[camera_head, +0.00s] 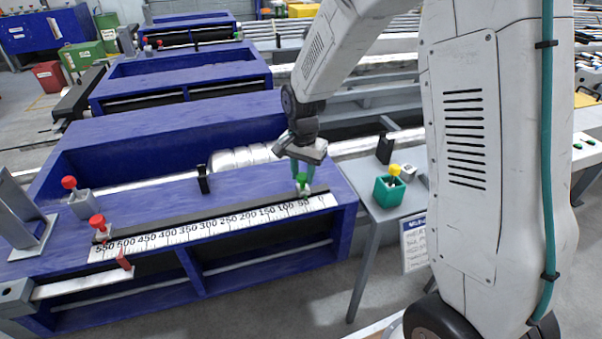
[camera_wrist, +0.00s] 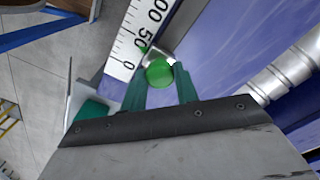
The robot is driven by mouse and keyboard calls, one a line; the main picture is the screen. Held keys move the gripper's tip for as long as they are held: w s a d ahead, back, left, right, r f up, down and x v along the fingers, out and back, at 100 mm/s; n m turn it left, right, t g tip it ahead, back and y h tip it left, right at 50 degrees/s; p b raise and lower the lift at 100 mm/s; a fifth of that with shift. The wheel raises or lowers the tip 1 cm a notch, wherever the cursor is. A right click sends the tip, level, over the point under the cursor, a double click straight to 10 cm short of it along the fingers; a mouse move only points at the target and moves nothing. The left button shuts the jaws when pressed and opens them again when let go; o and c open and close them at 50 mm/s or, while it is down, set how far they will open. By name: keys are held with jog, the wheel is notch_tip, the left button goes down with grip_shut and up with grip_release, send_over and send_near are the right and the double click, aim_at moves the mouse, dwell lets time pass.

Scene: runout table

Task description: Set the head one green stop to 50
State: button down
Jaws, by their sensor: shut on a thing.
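The green stop (camera_head: 302,184) sits on the rail of the blue runout table (camera_head: 180,195), next to the scale (camera_head: 215,227). Its green knob (camera_wrist: 159,72) and a small green pointer show in the wrist view. The pointer is beside the 50 mark on the scale (camera_wrist: 138,42). My gripper (camera_head: 300,172) reaches down from above, shut on the green knob, with a teal finger on each side of it. The stop's lower body is partly hidden by the knob and fingers.
Red-knobbed stops (camera_head: 99,228) stand at the scale's 550 end. A black post (camera_head: 203,180) stands behind the rail. A green box with a yellow knob (camera_head: 390,188) is on the grey side table to the right.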

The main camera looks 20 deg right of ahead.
aim_at(299, 176)
jog(key=shift+a, duration=0.45)
jog(key=c, duration=1.1)
grip_release()
notch_tip(299, 176, up, 8)
jog(key=shift+f, duration=0.1)
